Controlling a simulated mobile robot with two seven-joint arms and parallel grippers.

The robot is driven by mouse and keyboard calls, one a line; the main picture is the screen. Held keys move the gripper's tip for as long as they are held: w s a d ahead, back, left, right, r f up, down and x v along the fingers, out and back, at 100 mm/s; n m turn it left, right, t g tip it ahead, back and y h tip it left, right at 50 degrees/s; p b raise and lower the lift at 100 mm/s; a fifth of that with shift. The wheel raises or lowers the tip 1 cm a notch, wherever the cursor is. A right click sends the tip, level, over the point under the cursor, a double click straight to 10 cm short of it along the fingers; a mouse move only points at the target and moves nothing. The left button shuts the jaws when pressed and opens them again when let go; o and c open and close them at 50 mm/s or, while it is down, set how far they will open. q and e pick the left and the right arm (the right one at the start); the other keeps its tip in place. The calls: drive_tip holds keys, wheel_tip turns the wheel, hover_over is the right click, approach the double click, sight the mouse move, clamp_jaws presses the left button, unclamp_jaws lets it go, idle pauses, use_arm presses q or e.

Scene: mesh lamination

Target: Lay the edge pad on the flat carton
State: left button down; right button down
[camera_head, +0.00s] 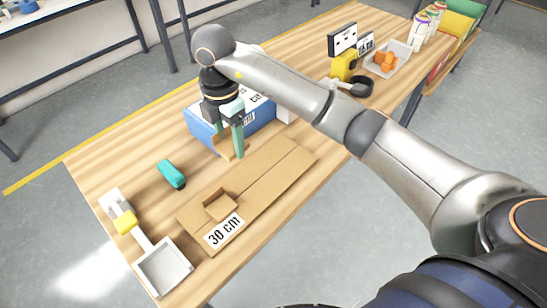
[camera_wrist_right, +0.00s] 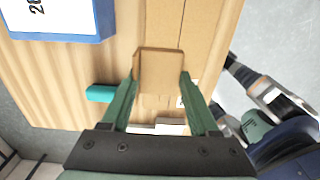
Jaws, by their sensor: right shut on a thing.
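The flat carton (camera_head: 265,180) is a long brown cardboard sheet with a lengthwise seam, lying on the wooden table. My right gripper (camera_head: 232,150) is shut on a brown cardboard edge pad (camera_wrist_right: 158,70), which sits between its fingertips in the wrist view. In the head view this pad is partly hidden by the fingers, near the carton's far edge. Its height above the carton is hard to tell. Another small folded cardboard piece (camera_head: 220,206) rests on the carton's near end, beside the "30 cm" label (camera_head: 224,232). My left gripper is not in view.
A blue box (camera_head: 205,128) stands just behind the right gripper. A teal block (camera_head: 172,175) lies left of the carton. A white tool with a yellow part (camera_head: 125,222) and a white tray (camera_head: 163,268) are at front left. A tape dispenser (camera_head: 345,68) and bin (camera_head: 388,58) stand further back.

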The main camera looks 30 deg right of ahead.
drive_tip(key=d+f, duration=0.2)
drive_tip(key=d, duration=0.3)
hover_over(274, 166)
drive_tip(key=a, duration=0.1)
wheel_tip(274, 166, down, 5)
drive_tip(key=shift+d+f, duration=0.25)
drive_tip(key=shift+f, duration=0.1)
drive_tip(key=f, duration=0.3)
drive_tip(key=shift+d+f+p, duration=0.1)
drive_tip(key=shift+d+p, duration=0.15)
drive_tip(key=shift+p, duration=0.15)
drive_tip(key=shift+f, duration=0.25)
drive_tip(key=shift+c, duration=0.7)
unclamp_jaws()
drive_tip(key=shift+f, duration=0.1)
